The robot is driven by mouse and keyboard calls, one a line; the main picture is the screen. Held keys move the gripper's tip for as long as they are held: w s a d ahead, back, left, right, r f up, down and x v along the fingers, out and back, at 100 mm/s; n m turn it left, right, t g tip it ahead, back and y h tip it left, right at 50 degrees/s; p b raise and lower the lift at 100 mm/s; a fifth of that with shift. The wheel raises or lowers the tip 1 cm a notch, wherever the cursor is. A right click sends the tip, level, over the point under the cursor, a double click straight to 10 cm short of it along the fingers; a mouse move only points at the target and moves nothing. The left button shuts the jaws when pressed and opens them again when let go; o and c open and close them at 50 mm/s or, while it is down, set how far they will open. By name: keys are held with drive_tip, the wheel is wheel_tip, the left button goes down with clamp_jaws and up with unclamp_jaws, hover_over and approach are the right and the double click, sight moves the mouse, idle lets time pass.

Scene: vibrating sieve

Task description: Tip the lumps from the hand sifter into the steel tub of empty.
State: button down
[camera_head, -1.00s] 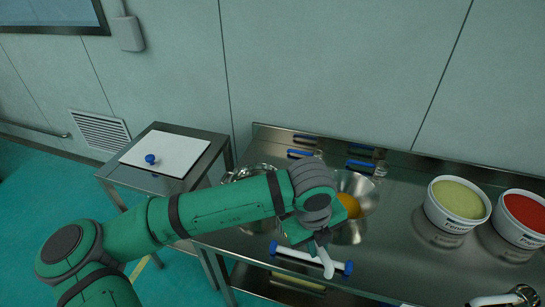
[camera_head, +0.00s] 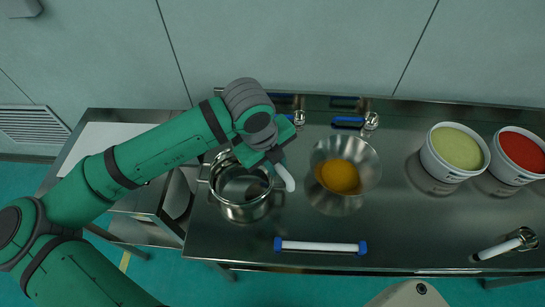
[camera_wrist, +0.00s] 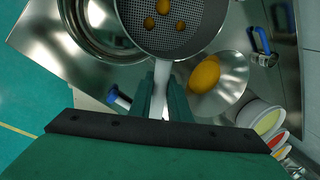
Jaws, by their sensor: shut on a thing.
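My gripper (camera_wrist: 160,92) is shut on the white handle (camera_wrist: 161,78) of the hand sifter. The sifter's mesh pan (camera_wrist: 165,40) shows at the top of the wrist view, with a few orange lumps (camera_wrist: 180,26) on it. The steel tub (camera_wrist: 90,48) lies left of the pan there, partly covered by it. In the head view, my gripper (camera_head: 278,158) is at the right rim of the two-handled steel tub (camera_head: 242,212), and the white handle (camera_head: 286,178) points down right. The sifter's pan is mostly hidden there by my arm. I see no lumps in the tub's visible part.
A steel bowl (camera_head: 338,205) with orange powder (camera_head: 340,176) stands right of the tub. A white roller with blue ends (camera_head: 320,246) lies in front. Blue-handled tools (camera_head: 348,121) lie behind. Buckets of green (camera_head: 456,150) and red (camera_head: 521,154) contents stand right.

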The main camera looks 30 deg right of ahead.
drive_tip(key=shift+w+h, duration=0.1)
drive_tip(key=shift+h, duration=0.2)
drive_tip(key=shift+s+a+r+h, duration=0.1)
drive_tip(key=shift+s+h, duration=0.3)
drive_tip(key=shift+h, duration=0.4)
drive_tip(key=shift+s+d+h, duration=0.2)
drive_tip(key=shift+h, duration=0.4)
drive_tip(key=h, duration=0.3)
drive_tip(key=shift+w+a+r+t, duration=0.1)
drive_tip(key=shift+a+r+t, duration=0.1)
drive_tip(key=shift+t, duration=0.1)
drive_tip(key=shift+a+f+t+h, duration=0.1)
drive_tip(key=shift+a+f+h, duration=0.35)
drive_tip(key=shift+h, duration=1.2)
drive_tip(key=shift+a+f+t+h, duration=0.1)
drive_tip(key=shift+a+h, duration=0.65)
drive_tip(key=shift+h, duration=0.95)
drive_tip(key=shift+a+f+t+h, duration=0.1)
drive_tip(key=shift+a+f+h, duration=0.35)
drive_tip(key=shift+h, duration=1.2)
drive_tip(key=shift+a+r, duration=0.15)
drive_tip(key=shift+a, duration=0.1)
drive_tip(key=shift+d, duration=0.15)
